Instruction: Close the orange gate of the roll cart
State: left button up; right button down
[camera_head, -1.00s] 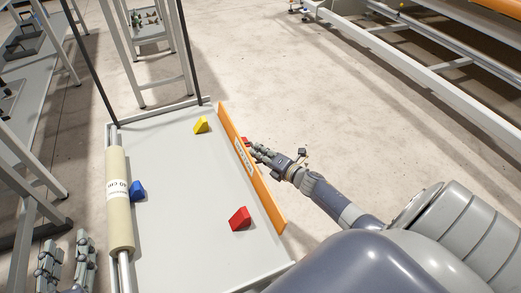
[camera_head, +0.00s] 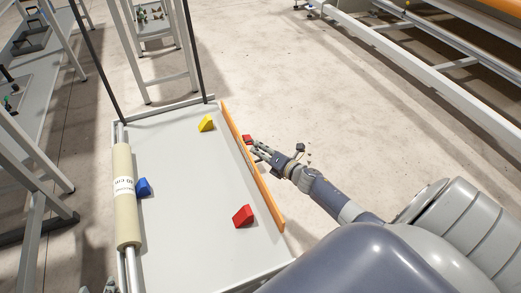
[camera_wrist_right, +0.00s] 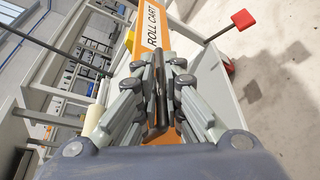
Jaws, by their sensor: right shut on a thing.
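The orange gate (camera_head: 264,184) runs along the right edge of the roll cart's grey deck (camera_head: 190,230) in the head view and looks narrow, nearly edge-on. In the right wrist view, the gate (camera_wrist_right: 153,35) carries a "ROLL CART" label. My right gripper (camera_head: 257,150) is on the gate's outer side; in the wrist view its fingers (camera_wrist_right: 160,65) are shut on a dark bar-like handle (camera_wrist_right: 158,95) in front of the gate. A red knob on a rod (camera_wrist_right: 243,20) stands beside it. Only tips of my left gripper (camera_head: 98,287) show at the bottom edge.
On the deck lie yellow (camera_head: 206,123), blue (camera_head: 143,187) and red (camera_head: 243,216) wedge blocks. A cream roll (camera_head: 125,215) lies along the cart's left side. A metal frame (camera_head: 420,70) stands at back right. The floor (camera_head: 330,120) right of the cart is clear.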

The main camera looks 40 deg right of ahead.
jog(key=shift+a+r, duration=0.1)
jog(key=c, duration=2)
grip_release()
jog(key=v, duration=1.2)
